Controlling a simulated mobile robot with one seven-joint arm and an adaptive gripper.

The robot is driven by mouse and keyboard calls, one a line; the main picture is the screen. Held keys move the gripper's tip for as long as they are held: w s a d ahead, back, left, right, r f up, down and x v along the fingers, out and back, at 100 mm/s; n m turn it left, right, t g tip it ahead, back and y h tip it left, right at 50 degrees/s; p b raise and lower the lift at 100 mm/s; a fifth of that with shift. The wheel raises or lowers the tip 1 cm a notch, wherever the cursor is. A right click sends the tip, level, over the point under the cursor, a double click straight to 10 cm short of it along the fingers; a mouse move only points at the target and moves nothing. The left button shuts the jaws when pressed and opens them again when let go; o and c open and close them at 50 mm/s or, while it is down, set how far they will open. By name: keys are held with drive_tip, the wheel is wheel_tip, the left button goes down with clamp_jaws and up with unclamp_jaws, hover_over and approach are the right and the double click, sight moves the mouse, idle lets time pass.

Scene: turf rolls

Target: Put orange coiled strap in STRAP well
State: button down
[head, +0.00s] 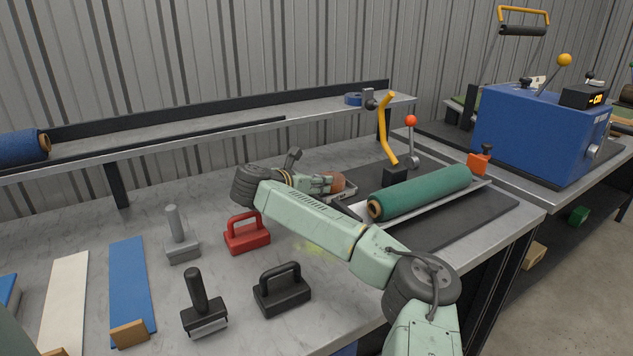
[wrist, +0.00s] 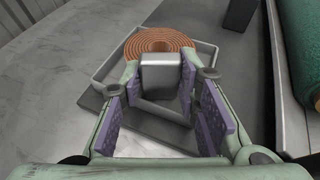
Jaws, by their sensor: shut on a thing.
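The orange coiled strap (wrist: 160,40) shows as a brown-orange spiral at the top of the wrist view, with a grey metal block on its near side. My gripper (wrist: 161,82) is shut on the strap by this block, its purple pads on either side. The strap also shows in the head view (head: 333,181), just beyond my gripper (head: 318,184). It is over a shallow, thin-rimmed grey tray (wrist: 204,52), probably the STRAP well; no label is readable. I cannot tell whether the strap touches the tray floor. The block and fingers hide part of the tray.
A green turf roll (head: 425,193) lies to the right of the tray, with a yellow-handled lever (head: 386,130) behind it. A red block tool (head: 247,233) and black tools (head: 282,290) stand on the bench in front. A raised shelf (head: 220,122) runs behind.

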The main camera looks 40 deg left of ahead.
drive_tip(key=shift+f+b, duration=0.25)
drive_tip(key=shift+b, duration=0.2)
drive_tip(key=c, duration=1.2)
unclamp_jaws()
drive_tip(key=shift+r, duration=0.1)
drive_tip(key=shift+r+p, duration=0.2)
drive_tip(key=shift+p, duration=0.2)
drive_tip(key=b+v, duration=0.3)
drive_tip(key=v, duration=0.9)
drive_tip(key=shift+b, duration=0.3)
